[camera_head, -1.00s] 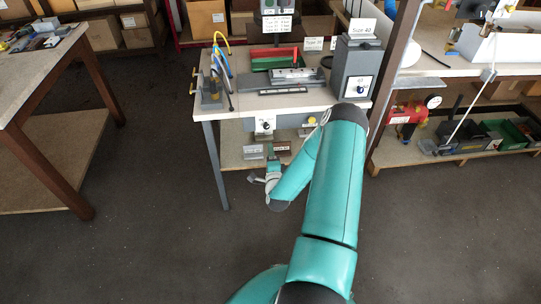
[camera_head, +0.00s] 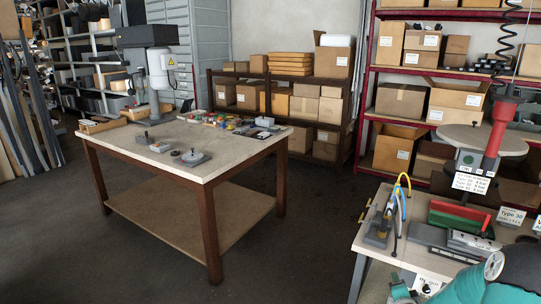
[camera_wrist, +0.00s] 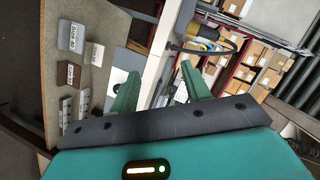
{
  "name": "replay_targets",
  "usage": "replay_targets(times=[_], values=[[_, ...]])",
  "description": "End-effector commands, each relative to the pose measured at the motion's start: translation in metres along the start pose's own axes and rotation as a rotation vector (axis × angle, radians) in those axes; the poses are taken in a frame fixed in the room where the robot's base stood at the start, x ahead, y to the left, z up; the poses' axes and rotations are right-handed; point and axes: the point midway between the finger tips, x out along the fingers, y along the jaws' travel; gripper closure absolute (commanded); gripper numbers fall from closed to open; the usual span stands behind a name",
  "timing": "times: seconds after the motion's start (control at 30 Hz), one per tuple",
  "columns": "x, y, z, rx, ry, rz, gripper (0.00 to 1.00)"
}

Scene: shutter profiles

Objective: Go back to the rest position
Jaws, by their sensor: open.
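My gripper (camera_wrist: 158,88) shows in the wrist view with its two green fingers apart and nothing between them. Part of my teal arm fills the lower right corner of the head view, where my gripper is not clearly seen. The workbench (camera_head: 408,258) stands at the right of the head view, close to my arm. In the wrist view a tilted shelf board (camera_wrist: 112,20) with small labelled blocks, one a grey block marked "Size 40" (camera_wrist: 72,36), lies left of the fingers. No marked rest position shows.
A wooden table (camera_head: 235,160) with small parts and a white-and-grey machine (camera_head: 158,70) stands at the left. Shelves of cardboard boxes (camera_head: 400,100) line the back. The dark floor (camera_head: 290,265) between table and workbench is clear.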

Motion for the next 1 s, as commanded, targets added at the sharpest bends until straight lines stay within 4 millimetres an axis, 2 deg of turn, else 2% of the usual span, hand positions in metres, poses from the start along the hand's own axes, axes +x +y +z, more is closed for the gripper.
replay_targets(times=[0.03,0.1,0.27,0.47,0.7,0.87,1.0], values=[[-0.005,-0.022,0.002,-0.065,-0.029,0.011,0.52],[-0.013,-0.044,0.007,-0.147,-0.069,0.040,0.52],[-0.039,-0.091,0.017,-0.329,-0.155,0.100,0.52],[-0.086,-0.143,0.028,-0.536,-0.252,0.165,0.52],[-0.160,-0.193,0.042,-0.750,-0.369,0.224,0.52],[-0.218,-0.215,0.051,-0.874,-0.454,0.248,0.52],[-0.273,-0.227,0.059,-0.971,-0.537,0.256,0.52]])
